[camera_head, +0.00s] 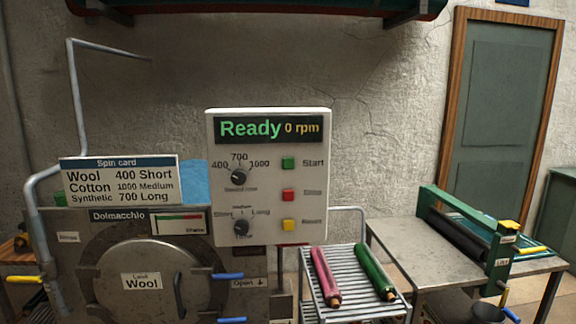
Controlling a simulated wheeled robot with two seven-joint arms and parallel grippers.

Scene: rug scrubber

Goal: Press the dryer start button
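The white control panel (267,215) stands upright in the middle, with a display (268,129) reading "Ready 0 rpm". The green start button (288,163) is on its right side, labelled Start. A red button (288,194) and a yellow button (288,225) sit below it. The speed dial (239,176) is marked 400, 700 and 1000; the time dial (241,227) below it has Short and Long marks. I cannot tell exactly where either dial points. The dryer's round door (117,266) is labelled "Load Wool". Neither of my grippers is in view.
A spin card (121,180) lists Wool 400 Short, Cotton 1000 Medium, Synthetic 700 Long. A slatted rack (348,312) at right holds a pink roll (325,275) and a green roll (373,272). A green-framed roller device (462,235) stands on a table farther right. Nothing blocks the panel's front.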

